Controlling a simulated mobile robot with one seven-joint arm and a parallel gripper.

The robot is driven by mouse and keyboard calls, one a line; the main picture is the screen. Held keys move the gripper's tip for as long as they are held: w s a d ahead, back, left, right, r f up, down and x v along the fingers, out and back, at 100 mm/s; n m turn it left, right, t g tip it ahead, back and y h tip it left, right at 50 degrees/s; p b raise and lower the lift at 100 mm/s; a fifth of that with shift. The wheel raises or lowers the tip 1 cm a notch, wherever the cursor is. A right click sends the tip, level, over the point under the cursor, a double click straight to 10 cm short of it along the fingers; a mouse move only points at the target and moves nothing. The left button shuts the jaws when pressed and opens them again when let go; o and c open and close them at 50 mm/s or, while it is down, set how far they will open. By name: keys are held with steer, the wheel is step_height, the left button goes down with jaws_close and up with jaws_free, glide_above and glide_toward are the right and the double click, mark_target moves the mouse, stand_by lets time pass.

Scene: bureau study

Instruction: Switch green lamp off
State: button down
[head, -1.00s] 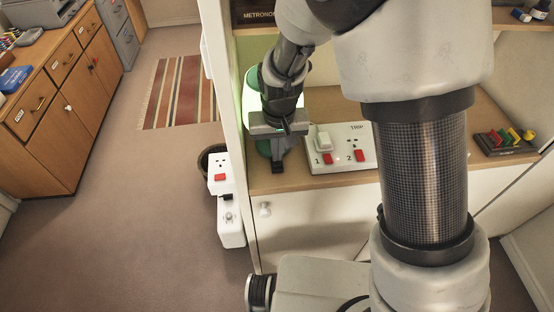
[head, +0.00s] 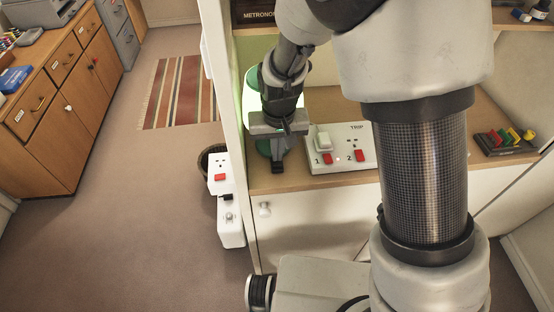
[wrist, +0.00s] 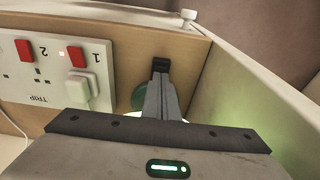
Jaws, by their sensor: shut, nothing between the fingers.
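The green lamp (head: 252,82) stands at the left end of the wooden shelf, mostly hidden behind my gripper. A bright green glow beside it shows it is lit. A bit of its green base (wrist: 138,97) shows in the wrist view. My gripper (head: 277,167) is shut and empty, pointing down in front of the lamp; its fingertips (wrist: 162,65) are near the shelf's front edge. Right of it lies a white power strip (head: 340,140) marked TRIP, with red switches 1 (wrist: 76,55) and 2 (wrist: 23,49). A white plug (wrist: 77,86) sits in socket 1. A small light glows beside switch 1.
A white upright panel (head: 236,150) closes the shelf on the left. White outlet boxes (head: 220,177) with a red switch hang outside it. A rack with coloured pieces (head: 506,140) sits at the right. Open floor lies to the left.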

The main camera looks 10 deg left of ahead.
steer(key=shift+f+b, duration=0.65)
steer(key=shift+f, duration=0.2)
stand_by(0.3)
steer(key=shift+r, duration=0.1)
step_height(320, 180, up, 7)
steer(key=p, duration=0.5)
stand_by(0.3)
stand_by(0.4)
